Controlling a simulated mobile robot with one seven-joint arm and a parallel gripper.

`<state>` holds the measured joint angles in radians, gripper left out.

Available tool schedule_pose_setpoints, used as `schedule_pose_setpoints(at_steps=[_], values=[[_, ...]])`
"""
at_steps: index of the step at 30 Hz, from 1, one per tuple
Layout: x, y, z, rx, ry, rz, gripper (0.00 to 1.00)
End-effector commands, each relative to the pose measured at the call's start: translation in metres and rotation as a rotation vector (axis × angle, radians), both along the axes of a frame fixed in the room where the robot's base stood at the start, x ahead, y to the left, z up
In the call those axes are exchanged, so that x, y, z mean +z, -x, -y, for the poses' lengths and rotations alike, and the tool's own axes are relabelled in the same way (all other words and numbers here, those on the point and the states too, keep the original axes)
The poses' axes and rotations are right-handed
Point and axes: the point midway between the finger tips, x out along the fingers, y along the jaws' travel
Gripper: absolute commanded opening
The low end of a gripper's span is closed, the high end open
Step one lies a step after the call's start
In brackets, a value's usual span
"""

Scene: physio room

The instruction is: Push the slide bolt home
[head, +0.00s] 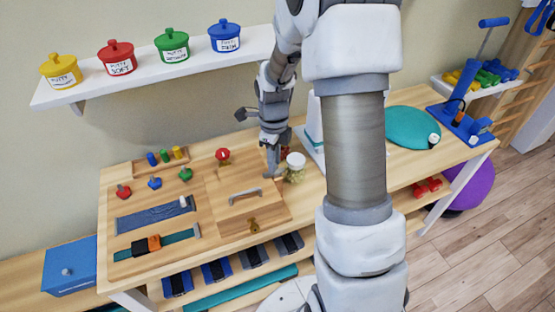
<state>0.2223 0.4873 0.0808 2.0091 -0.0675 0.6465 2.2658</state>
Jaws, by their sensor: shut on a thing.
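A wooden board with fastenings lies on the table. It carries a small wooden door panel (231,205) with a grey handle (245,195). My gripper (271,172) points down at the back right corner of this panel. Its jaws are shut on a small part there, which looks like the slide bolt. The fingers hide most of the bolt, so I cannot tell how far it is slid. A brass fitting (253,225) sits at the panel's front edge.
A jar with a white lid (295,166) stands close right of my gripper. A red knob (223,155) is to the left. The board (118,220) also holds a zip strip (150,214) and a buckle strap (155,244). A shelf (130,79) with putty pots hangs behind.

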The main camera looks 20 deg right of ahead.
Motion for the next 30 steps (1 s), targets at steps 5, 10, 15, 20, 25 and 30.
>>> schedule_pose_setpoints(at_steps=[5,10,15,20,25,30], values=[[0.001,-0.001,-0.006,0.006,-0.007,0.001,0.28],[0.001,-0.001,-0.005,0.006,-0.006,0.001,0.54],[0.0,0.0,-0.004,0.004,-0.004,0.0,0.54],[0.004,-0.001,-0.003,0.004,-0.003,0.001,0.54],[0.027,-0.001,-0.003,0.004,-0.003,0.004,0.54],[0.068,-0.001,-0.003,0.004,-0.003,0.006,0.54]])
